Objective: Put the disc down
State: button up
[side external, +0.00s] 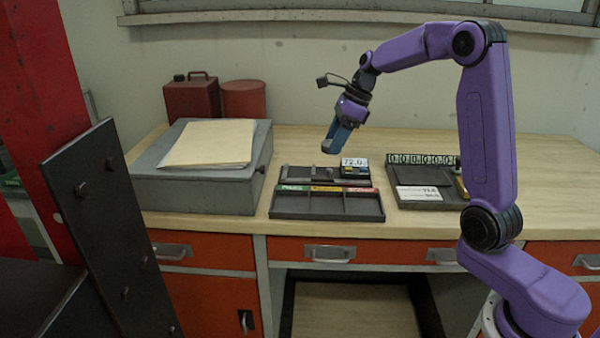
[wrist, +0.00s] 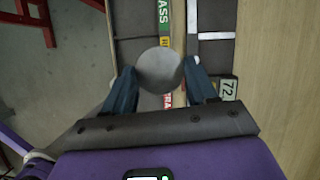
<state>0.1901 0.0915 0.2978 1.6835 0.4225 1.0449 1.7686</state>
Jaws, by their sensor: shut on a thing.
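My gripper (side external: 333,144) is shut on a round grey disc (wrist: 160,69), held between its two blue fingers in the wrist view (wrist: 160,80). In the side view the gripper hangs above the bench and the disc is too small to make out clearly. Below and in front stands a dark tray (side external: 327,214) with three compartments and a green, a yellow and a red label along its back edge. In the wrist view the disc covers part of the label strip (wrist: 164,14), where "PASS" can be read. The visible compartments look empty.
A dark stand with a "72.0" display (side external: 355,162) is just behind the tray. Another dark tray with a row of digits (side external: 420,160) and a white card is to the right. A grey case (side external: 200,180) with a folder is left. Bare wood shows between them.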

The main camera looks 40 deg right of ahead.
jog(key=w+d+f, duration=0.1)
jog(key=w+f, duration=0.3)
jog(key=w, duration=0.5)
send_over(298, 172)
jog(key=s+d, duration=0.1)
notch_tip(298, 172, down, 6)
jog(key=shift+s+r, duration=0.1)
jog(key=shift+r, duration=0.1)
jog(key=shift+f, duration=1.65)
jog(key=shift+f, duration=0.15)
jog(key=o, duration=1.2)
jog(key=v, duration=1.2)
